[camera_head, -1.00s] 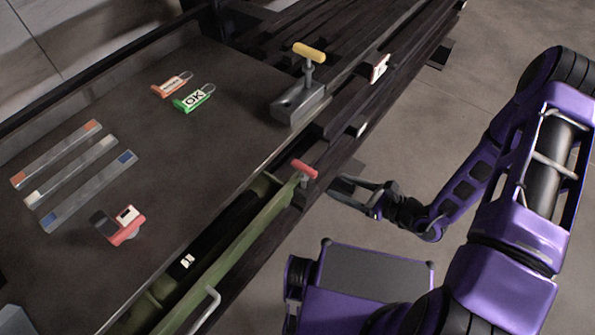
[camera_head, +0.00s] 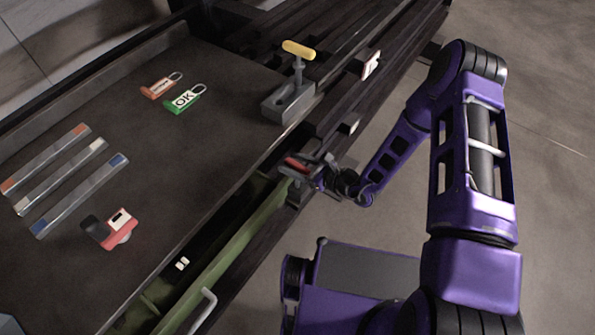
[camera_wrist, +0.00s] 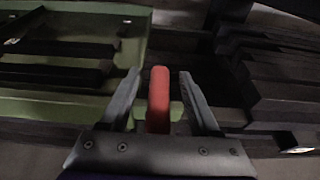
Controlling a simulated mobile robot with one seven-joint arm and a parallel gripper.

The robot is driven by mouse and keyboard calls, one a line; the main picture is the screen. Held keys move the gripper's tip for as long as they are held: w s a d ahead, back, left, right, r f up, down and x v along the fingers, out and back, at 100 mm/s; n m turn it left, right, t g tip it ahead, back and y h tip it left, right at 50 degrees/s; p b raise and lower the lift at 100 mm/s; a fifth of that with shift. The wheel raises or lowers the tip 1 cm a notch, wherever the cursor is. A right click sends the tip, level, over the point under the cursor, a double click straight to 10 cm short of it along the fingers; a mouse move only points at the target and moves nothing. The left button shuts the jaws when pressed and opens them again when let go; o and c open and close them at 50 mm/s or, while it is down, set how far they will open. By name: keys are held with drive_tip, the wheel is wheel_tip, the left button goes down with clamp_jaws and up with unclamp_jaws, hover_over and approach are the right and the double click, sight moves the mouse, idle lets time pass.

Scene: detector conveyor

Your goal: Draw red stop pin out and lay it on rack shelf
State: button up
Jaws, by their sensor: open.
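The red stop pin (camera_head: 294,164) stands at the conveyor's near side, at the end of the green channel. In the wrist view its red handle (camera_wrist: 158,98) lies between my two open fingers, with a gap on each side. My gripper (camera_head: 303,166) is open around the handle in the head view, and it also shows in the wrist view (camera_wrist: 158,82). The pin's lower part is hidden. The rack shelf is the dark surface (camera_head: 150,130) at left, if that is what the task means; I cannot tell for sure.
The green channel (camera_head: 215,262) runs below.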

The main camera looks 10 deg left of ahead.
drive_tip(key=shift+x, duration=0.8)
clamp_jaws()
